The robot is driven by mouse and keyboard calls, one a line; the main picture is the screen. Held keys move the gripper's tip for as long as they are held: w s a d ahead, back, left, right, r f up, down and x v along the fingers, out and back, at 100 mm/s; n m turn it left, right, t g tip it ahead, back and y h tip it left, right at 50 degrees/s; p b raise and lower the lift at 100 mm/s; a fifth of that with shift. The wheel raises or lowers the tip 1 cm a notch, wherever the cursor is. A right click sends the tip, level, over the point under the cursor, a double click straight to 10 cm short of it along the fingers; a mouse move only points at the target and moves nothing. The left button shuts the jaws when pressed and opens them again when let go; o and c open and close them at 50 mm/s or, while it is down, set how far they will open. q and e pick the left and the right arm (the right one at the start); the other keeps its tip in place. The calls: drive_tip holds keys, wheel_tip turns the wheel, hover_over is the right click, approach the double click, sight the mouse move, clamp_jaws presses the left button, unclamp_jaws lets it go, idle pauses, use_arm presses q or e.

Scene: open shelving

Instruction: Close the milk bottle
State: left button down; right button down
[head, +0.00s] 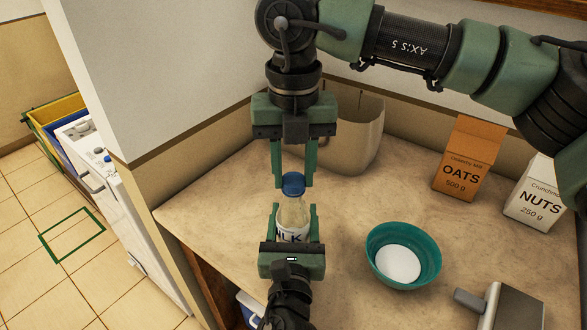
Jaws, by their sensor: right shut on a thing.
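The milk bottle (293,217) is clear with a white label and stands upright over the worktop. Its blue cap (293,184) is at the top of the neck; I cannot tell whether it is seated or only held there. My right gripper (294,182) comes down from above, its fingers on both sides of the cap, shut on it. My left gripper (295,212) comes from the bottom of the view, its fingers against both sides of the bottle's body. The lower part of the bottle is hidden behind the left gripper.
A teal bowl (377,278) with a white content stands right of the bottle. An oats carton (468,160) and a nuts carton (535,195) stand at the back right. A beige container (365,135) is behind the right gripper. A grey handled object (512,310) is front right.

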drive_tip(key=m, duration=1.4)
drive_tip(key=shift+m, duration=0.3)
drive_tip(key=m, duration=0.4)
drive_tip(key=shift+m, duration=0.4)
drive_tip(key=c, duration=0.9)
unclamp_jaws()
wheel_tip(320, 180, up, 12)
drive_tip(key=shift+f, duration=0.1)
